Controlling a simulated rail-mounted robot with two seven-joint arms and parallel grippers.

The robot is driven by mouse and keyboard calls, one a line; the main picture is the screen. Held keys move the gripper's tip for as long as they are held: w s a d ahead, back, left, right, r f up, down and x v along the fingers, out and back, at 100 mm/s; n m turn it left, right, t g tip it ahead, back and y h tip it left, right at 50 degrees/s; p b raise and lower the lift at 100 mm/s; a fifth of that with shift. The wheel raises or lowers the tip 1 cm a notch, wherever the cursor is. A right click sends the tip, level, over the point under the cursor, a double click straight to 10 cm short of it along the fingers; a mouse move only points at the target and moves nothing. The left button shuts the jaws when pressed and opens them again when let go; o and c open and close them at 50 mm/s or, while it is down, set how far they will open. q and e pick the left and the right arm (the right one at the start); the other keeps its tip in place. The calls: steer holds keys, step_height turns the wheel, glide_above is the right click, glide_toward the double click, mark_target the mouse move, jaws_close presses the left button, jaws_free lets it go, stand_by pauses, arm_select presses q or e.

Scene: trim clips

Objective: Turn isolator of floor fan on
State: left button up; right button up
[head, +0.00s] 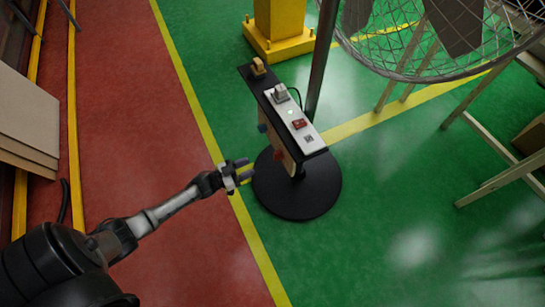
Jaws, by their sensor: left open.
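The floor fan (420,38) stands at the upper right, its wire cage partly cut off by the picture's edge. A narrow control panel (316,143) is mounted above the fan's round black base (318,197). My right gripper is out of view.
A yellow post (277,24) stands behind the panel. The fan's pole (321,60) rises beside it. Wooden frames (492,140) stand at the right, and brown boards (25,120) at the far left. The red and green floor around the base is mostly clear.

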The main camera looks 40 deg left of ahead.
mark_target(278, 155)
arm_select(q)
steer(key=b+x, duration=0.3)
steer(key=x, duration=0.8)
steer(key=shift+b, duration=0.4)
steer(key=shift+c, duration=0.3)
steer(key=shift+r, duration=0.1)
jaws_close()
